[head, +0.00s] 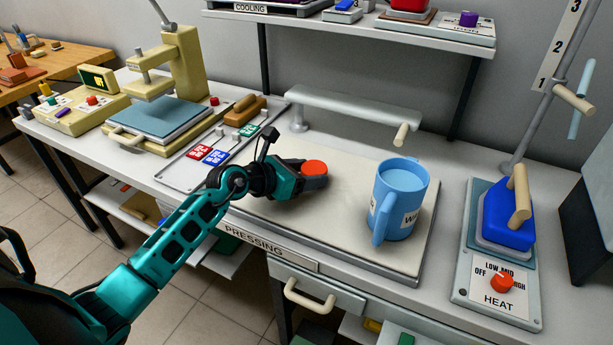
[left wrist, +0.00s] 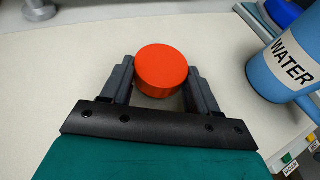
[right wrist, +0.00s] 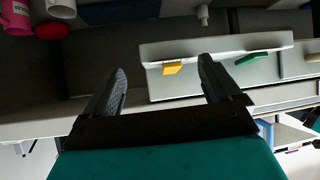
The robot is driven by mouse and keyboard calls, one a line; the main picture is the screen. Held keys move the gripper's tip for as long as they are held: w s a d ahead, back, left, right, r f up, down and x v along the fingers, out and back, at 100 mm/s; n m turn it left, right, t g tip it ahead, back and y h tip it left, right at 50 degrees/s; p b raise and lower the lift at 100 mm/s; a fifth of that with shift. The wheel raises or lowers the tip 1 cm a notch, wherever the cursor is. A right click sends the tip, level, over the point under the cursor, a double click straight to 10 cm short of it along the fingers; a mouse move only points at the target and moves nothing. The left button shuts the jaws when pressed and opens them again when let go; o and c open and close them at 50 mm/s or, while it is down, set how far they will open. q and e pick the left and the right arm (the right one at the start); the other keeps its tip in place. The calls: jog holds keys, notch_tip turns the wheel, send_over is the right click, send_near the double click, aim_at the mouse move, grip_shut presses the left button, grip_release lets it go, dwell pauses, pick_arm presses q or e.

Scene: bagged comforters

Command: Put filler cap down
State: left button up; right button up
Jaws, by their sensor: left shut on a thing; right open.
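The filler cap (head: 315,168) is a round orange-red disc. My left gripper (head: 308,180) is shut on it, over the pale pressing pad (head: 340,222). In the left wrist view the cap (left wrist: 162,70) sits between the two dark fingers (left wrist: 160,88). I cannot tell whether the cap touches the pad. The blue water jug (head: 400,200), with its lid or filling open at the top, stands upright on the pad to the right of the cap; it also shows in the left wrist view (left wrist: 288,62). My right gripper (right wrist: 158,85) is open and empty, seen only in the right wrist view.
A pale sleeve arm (head: 355,103) spans behind the pad. A blue iron (head: 508,215) stands on the heat unit at the right. A tray with red, blue and green tags (head: 215,157) lies left of the pad. The pad between cap and jug is clear.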

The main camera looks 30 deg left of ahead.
pick_arm(q)
jog(key=shift+f, duration=0.2)
jog(key=shift+f+b, duration=0.35)
jog(key=shift+f, duration=0.15)
jog(key=o, duration=1)
jog(key=shift+s+d+f, duration=0.1)
jog(key=shift+f, duration=0.05)
